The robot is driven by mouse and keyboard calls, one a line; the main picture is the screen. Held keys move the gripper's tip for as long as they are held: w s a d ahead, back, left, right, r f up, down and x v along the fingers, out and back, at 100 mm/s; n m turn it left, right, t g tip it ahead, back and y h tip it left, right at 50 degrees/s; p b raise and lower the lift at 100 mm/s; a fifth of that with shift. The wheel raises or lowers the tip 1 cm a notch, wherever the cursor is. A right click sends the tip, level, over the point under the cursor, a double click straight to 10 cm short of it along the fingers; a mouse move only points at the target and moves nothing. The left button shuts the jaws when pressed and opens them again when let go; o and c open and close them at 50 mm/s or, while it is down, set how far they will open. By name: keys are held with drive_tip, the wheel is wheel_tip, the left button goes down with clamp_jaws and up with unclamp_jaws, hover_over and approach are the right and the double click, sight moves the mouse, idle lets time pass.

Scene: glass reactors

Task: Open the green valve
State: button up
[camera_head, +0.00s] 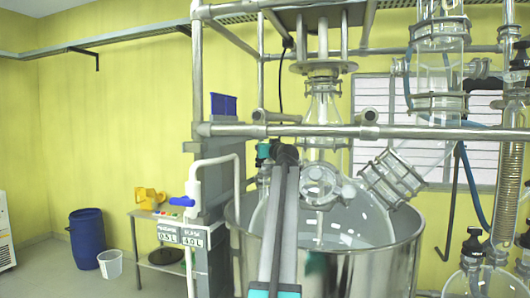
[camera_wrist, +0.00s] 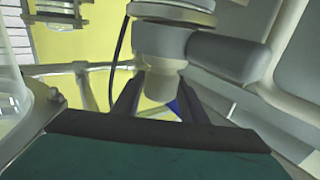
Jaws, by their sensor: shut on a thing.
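In the wrist view, the two dark fingers of my gripper (camera_wrist: 158,88) stand on either side of a pale grey stub (camera_wrist: 160,82) and are shut on it. The stub hangs below a rounded grey fitting (camera_wrist: 215,55). I make out no green handle on this fitting; its colour cannot be told for certain. In the head view, my arm reaches up to the left of the glass vessel. A small teal patch (camera_head: 264,149) shows at its far end, and I cannot tell if it is my gripper or the valve. My fingers are hidden there.
A steel tank (camera_head: 375,262) holds the glass vessel (camera_head: 323,190) close to my arm's right. A horizontal steel rail (camera_head: 420,132) crosses just above. The floor left, by the blue barrel (camera_head: 87,238), has free room.

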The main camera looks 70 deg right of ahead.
drive_tip(key=shift+f, duration=0.1)
drive_tip(key=o, duration=0.9)
drive_tip(key=shift+c, duration=0.2)
drive_tip(key=p, duration=0.2)
drive_tip(key=m+g+h+p, duration=0.1)
drive_tip(key=p, duration=0.1)
drive_tip(key=shift+a+r+g, duration=0.1)
drive_tip(key=shift+r+g, duration=0.15)
drive_tip(key=shift+g, duration=0.05)
drive_tip(key=shift+f+m+g+h+p, duration=0.1)
drive_tip(key=shift+m+g+h+p, duration=0.25)
drive_tip(key=shift+p, duration=0.75)
drive_tip(key=m+g+h+p, duration=0.1)
drive_tip(key=g+p, duration=0.1)
drive_tip(key=p, duration=0.4)
drive_tip(key=shift+m, duration=0.35)
drive_tip(key=shift+w+f+g, duration=0.1)
drive_tip(key=shift+g, duration=0.35)
drive_tip(key=shift+m+g+h, duration=0.35)
drive_tip(key=shift+m+g, duration=0.35)
drive_tip(key=shift+g, duration=0.1)
